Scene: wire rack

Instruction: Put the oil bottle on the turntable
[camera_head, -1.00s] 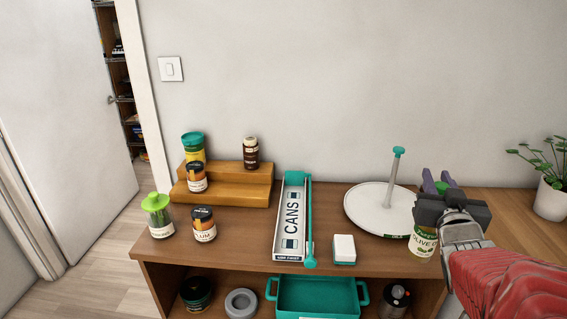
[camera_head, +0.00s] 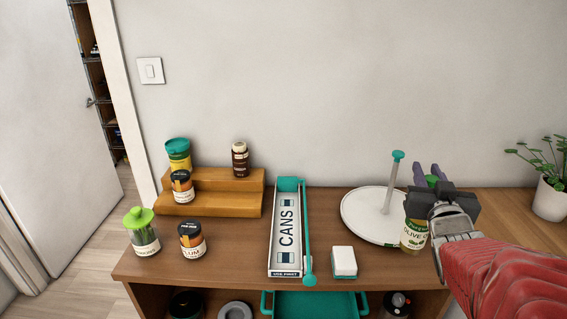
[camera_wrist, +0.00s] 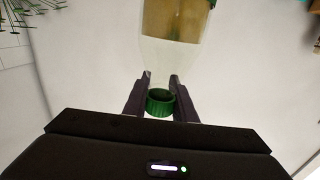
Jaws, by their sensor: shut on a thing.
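The oil bottle (camera_head: 413,236) has an olive label and a green cap, and is partly hidden behind my gripper in the head view. My gripper (camera_head: 433,184) is shut on it near the neck. In the wrist view the bottle (camera_wrist: 175,30) is between the two fingers of my gripper (camera_wrist: 158,92), with its green cap nearest the camera. The turntable (camera_head: 362,215) is a round white plate with a grey central post topped in teal. The bottle is at the turntable's right front edge in the picture; I cannot tell whether it touches it or the table.
A white-and-teal box (camera_head: 343,262) sits in front of the turntable. A long CANS tray (camera_head: 287,232) lies left of it. A wooden step riser (camera_head: 221,193) with jars stands further left. A potted plant (camera_head: 549,196) is at the right.

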